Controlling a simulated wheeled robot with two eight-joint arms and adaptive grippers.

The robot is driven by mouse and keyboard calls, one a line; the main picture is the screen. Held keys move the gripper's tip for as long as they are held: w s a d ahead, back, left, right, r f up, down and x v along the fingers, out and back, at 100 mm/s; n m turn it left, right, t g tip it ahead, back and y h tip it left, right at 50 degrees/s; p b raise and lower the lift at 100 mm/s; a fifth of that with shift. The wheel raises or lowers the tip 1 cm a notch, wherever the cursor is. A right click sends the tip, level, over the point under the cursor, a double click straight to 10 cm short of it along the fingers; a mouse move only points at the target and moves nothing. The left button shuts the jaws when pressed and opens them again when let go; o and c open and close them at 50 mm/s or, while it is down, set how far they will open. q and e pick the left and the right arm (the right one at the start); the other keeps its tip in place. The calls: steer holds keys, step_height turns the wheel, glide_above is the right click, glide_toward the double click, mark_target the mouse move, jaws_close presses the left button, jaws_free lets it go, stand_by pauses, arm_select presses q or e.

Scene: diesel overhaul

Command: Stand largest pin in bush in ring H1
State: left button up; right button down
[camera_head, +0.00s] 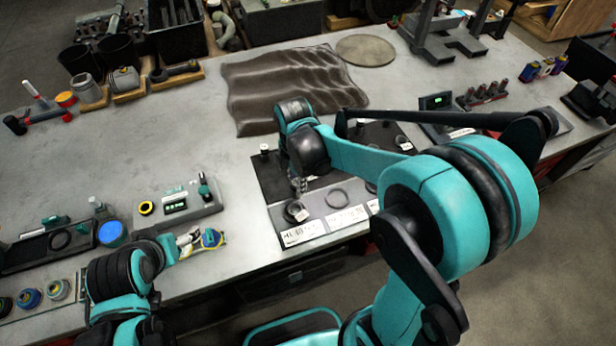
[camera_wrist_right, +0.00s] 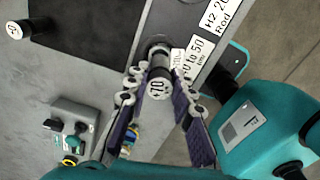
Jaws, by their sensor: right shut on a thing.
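My right gripper (camera_head: 298,187) is over the left end of the fixture board, at the ring by the H1 label (camera_head: 299,232). The pin's far end points at the dark ring H1 (camera_head: 296,211). The bush is mostly hidden behind the pin, and I cannot tell how deep the pin sits. My left gripper (camera_head: 205,240) is low at the front table edge, away from the board; its finger opening is unclear.
Ring H2 (camera_head: 337,198) lies right of H1. Another pin (camera_wrist_right: 36,28) with a numbered white cap stands on the black plate (camera_wrist_right: 85,38). A brown cloth (camera_head: 285,85) lies behind the board. A grey device box (camera_head: 178,207) stands to the left.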

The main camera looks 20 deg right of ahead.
mark_target(295, 199)
steer(key=shift+s+a+f, duration=0.1)
steer(key=shift+s+a, duration=0.25)
steer(key=shift+a, duration=0.3)
steer(key=shift+w+d+f+b, duration=0.15)
steer(key=shift+f+b, duration=0.25)
steer(key=shift+f, duration=0.15)
steer(key=shift+f+b, duration=0.45)
steer(key=shift+f, duration=0.05)
arm_select(q)
step_height(295, 199, down, 6)
steer(key=b, duration=0.4)
steer(key=shift+s+a, duration=0.3)
arm_select(e)
steer(key=shift+f, duration=2.9)
arm_select(q)
steer(key=shift+f+b, duration=0.25)
steer(key=shift+b, duration=0.15)
arm_select(e)
steer(key=shift+f, duration=0.1)
steer(key=c, duration=1.2)
jaws_free()
